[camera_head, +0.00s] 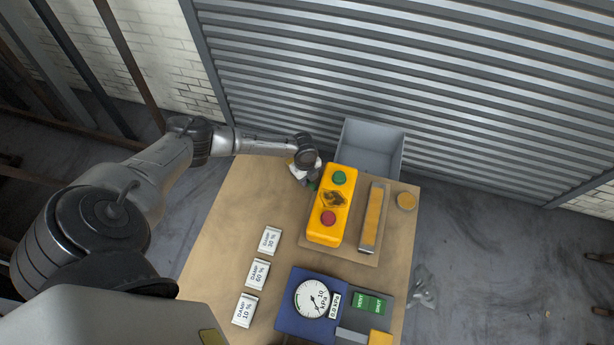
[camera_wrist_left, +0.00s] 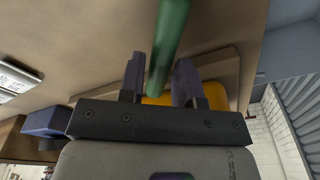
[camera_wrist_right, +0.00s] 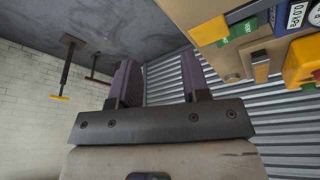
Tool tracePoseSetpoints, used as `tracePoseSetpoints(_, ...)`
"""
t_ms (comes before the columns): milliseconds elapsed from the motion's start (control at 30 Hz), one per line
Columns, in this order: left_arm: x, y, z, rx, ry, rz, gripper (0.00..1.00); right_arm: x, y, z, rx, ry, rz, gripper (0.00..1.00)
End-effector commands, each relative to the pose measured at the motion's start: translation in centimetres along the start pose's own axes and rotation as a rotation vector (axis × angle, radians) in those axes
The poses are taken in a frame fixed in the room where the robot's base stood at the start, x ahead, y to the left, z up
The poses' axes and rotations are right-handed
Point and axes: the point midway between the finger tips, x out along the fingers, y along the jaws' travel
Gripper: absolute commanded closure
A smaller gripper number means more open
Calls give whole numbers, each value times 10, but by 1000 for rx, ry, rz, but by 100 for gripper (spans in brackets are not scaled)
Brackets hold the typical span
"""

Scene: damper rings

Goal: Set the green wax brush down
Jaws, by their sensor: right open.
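The green wax brush (camera_wrist_left: 170,35) shows in the left wrist view as a green handle running between the fingers of my left gripper (camera_wrist_left: 160,82). The fingers are closed in around the handle. In the head view my left gripper (camera_head: 308,180) is at the table's far edge, left of the yellow button box, and only a bit of green shows there. The brush's far end is hidden, and I cannot tell whether it touches the table. My right gripper (camera_wrist_right: 160,82) is open and empty in the right wrist view, out of the head view.
A grey bin (camera_head: 398,150) is behind the table. A blue gauge unit (camera_head: 287,322) is at the front. Three damp labels (camera_head: 258,273) lie left; table around them is clear.

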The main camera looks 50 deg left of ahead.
Motion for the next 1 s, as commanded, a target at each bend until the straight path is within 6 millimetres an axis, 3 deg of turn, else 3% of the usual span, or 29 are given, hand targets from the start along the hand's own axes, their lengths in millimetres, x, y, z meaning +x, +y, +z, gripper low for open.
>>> tracePoseSetpoints(400,0,0,0,0,0,0,68,0,-2,0,7,1,-6,57)
tracePoseSetpoints(700,0,0,0,0,0,0,39,0,-2,0,6,1,-5,57)
tracePoseSetpoints(1000,-3,0,0,1,0,0,39,0,0,0,-2,0,1,57)
